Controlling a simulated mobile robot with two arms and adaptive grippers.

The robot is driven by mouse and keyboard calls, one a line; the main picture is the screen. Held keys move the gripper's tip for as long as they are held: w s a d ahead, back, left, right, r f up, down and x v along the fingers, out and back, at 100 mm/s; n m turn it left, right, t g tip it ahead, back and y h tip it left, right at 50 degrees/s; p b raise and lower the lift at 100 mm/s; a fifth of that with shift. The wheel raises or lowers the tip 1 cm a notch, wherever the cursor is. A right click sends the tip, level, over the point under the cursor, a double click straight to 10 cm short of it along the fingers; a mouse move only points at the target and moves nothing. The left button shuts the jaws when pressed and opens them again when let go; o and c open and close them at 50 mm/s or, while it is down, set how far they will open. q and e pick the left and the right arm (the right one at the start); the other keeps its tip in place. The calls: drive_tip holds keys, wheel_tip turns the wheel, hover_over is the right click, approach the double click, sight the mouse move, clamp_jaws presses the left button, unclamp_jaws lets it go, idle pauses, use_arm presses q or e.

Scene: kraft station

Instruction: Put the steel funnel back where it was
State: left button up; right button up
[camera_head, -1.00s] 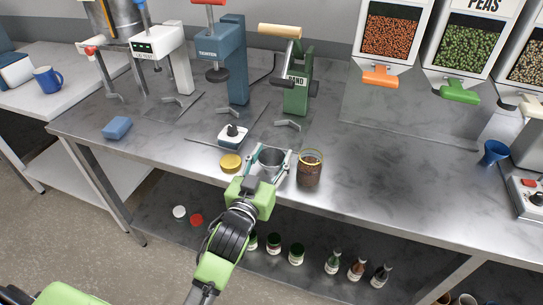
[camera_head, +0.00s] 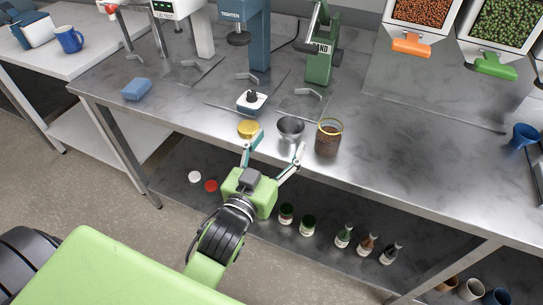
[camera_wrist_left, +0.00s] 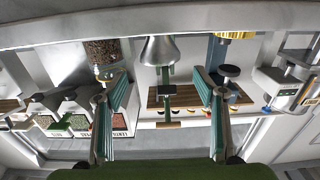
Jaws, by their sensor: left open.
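The steel funnel (camera_head: 291,130) stands wide end up on the steel worktable near its front edge, between a yellow lid and a glass jar. My left gripper (camera_head: 279,141) is open and empty, its fingers spread in front of the funnel, toward the table's front edge. In the left wrist view the funnel (camera_wrist_left: 160,50) shows beyond the gap between the open fingers (camera_wrist_left: 160,88), apart from both. My right gripper is in neither view.
A jar (camera_head: 328,140) with dark contents stands close right of the funnel, and the yellow lid (camera_head: 248,128) close left. A small white device (camera_head: 251,102) is behind. A blue cup-like thing (camera_head: 524,135) stands far right. The table right of the jar is mostly clear.

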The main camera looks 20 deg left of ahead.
use_arm(q)
drive_tip(key=shift+s, duration=1.85)
wheel_tip(320, 180, down, 23)
drive_tip(key=d+m+g, duration=0.1)
drive_tip(key=d+g, duration=0.2)
drive_tip(key=g, duration=0.2)
drive_tip(key=s+f+g, duration=0.1)
drive_tip(key=s+f, duration=0.2)
drive_tip(key=f, duration=0.4)
drive_tip(key=s+f+m+g, duration=0.1)
drive_tip(key=s+f+g, duration=0.1)
drive_tip(key=s+f, duration=0.35)
drive_tip(key=s+f+g, duration=0.1)
drive_tip(key=f, duration=0.8)
drive_tip(key=s+a+f+g, duration=0.4)
drive_tip(key=s+f, duration=0.5)
drive_tip(key=s, duration=0.5)
drive_tip(key=s+a+f+g, duration=0.4)
drive_tip(key=s+f, duration=0.6)
drive_tip(key=s, duration=0.5)
drive_tip(key=shift+a+f+y, duration=0.15)
drive_tip(key=shift+a+y, duration=0.15)
drive_tip(key=shift+a, duration=0.25)
